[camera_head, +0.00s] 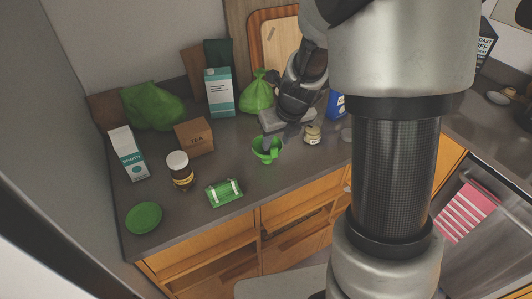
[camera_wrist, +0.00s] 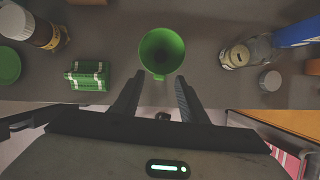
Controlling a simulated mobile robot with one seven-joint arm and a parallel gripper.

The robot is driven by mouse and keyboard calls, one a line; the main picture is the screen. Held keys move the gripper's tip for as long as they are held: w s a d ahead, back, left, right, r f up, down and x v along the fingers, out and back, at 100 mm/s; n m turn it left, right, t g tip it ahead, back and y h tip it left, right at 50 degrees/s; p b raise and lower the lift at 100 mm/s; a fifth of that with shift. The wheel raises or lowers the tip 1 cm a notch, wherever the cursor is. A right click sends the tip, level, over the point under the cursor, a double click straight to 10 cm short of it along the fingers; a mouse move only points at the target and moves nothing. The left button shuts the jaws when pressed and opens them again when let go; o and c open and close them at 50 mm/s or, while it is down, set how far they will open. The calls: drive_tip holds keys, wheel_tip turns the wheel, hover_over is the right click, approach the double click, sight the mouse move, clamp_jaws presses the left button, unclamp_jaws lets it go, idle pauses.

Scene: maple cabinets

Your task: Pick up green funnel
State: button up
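The green funnel (camera_head: 266,150) stands on the grey counter near its front edge, wide mouth up.
A small jar (camera_head: 312,134) stands right of the funnel; a green-and-white packet (camera_head: 225,192) lies to the left. A brown jar (camera_head: 180,171), tea box (camera_head: 194,137), green bag (camera_head: 257,94) and green plate (camera_head: 144,217) are on the counter (camera_head: 215,165). Bare counter surrounds the funnel closely.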

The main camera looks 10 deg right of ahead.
sight(274, 148)
drive_tip(key=b+x, duration=0.1)
drive_tip(key=x, duration=0.4)
drive_tip(key=shift+f, duration=0.15)
clamp_jaws()
